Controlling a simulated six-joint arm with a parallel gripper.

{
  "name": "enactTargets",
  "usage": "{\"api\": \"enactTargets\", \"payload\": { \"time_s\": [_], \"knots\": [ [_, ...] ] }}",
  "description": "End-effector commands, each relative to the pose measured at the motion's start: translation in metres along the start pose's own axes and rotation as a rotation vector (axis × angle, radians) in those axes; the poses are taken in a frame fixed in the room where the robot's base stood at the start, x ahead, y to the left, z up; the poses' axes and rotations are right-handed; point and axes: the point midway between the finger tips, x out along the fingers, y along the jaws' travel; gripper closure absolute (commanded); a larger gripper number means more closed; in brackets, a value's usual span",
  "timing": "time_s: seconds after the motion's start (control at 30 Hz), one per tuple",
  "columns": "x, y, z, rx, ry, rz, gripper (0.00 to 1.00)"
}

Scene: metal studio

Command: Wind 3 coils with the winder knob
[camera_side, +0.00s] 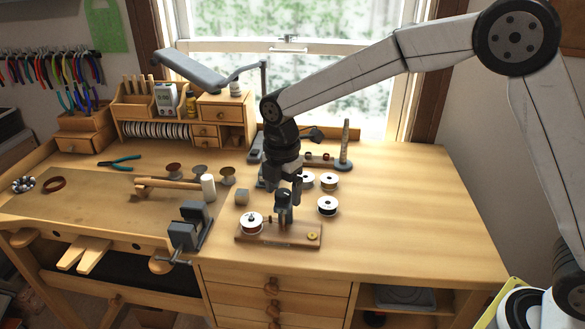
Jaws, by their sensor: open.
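The coil winder's wooden base (265,239) stands near the bench's front edge. The winder knob is too small, or partly hidden by my gripper, to make out clearly.
White-rimmed spools (327,205) stand right of my gripper. A grey vise (190,231) is clamped at the bench edge on the left. The bench's right side is clear.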

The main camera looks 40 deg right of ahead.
Motion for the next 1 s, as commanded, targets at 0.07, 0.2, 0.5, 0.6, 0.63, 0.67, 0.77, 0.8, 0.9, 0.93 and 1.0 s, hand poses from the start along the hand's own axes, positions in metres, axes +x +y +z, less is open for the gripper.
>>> {"api": "enactTargets", "payload": {
  "time_s": [0.07,0.2,0.5,0.6,0.63,0.67,0.77,0.8,0.9,0.93,1.0],
  "knots": [
    [0.0003,-0.0001,0.0000,0.000,0.000,0.000,0.16],
    [0.0001,-0.0001,0.0000,0.000,0.000,0.000,0.23],
    [-0.0002,-0.0001,0.0000,0.000,0.000,0.000,1.00],
    [-0.0002,-0.0001,0.0000,0.002,0.000,0.000,1.00],
    [-0.0003,-0.0001,0.0000,0.004,0.000,0.000,1.00],
    [-0.0003,-0.0001,0.0000,0.006,0.000,0.000,1.00],
    [-0.0004,-0.0001,0.0000,0.020,0.000,0.000,1.00],
    [-0.0004,-0.0001,0.0000,0.029,0.000,0.000,1.00],
    [-0.0005,-0.0001,0.0001,0.060,0.000,0.000,1.00],
    [-0.0005,-0.0001,0.0001,0.074,0.000,0.000,1.00],
    [-0.0005,-0.0001,0.0001,0.108,0.000,0.000,1.00]
  ]
}}
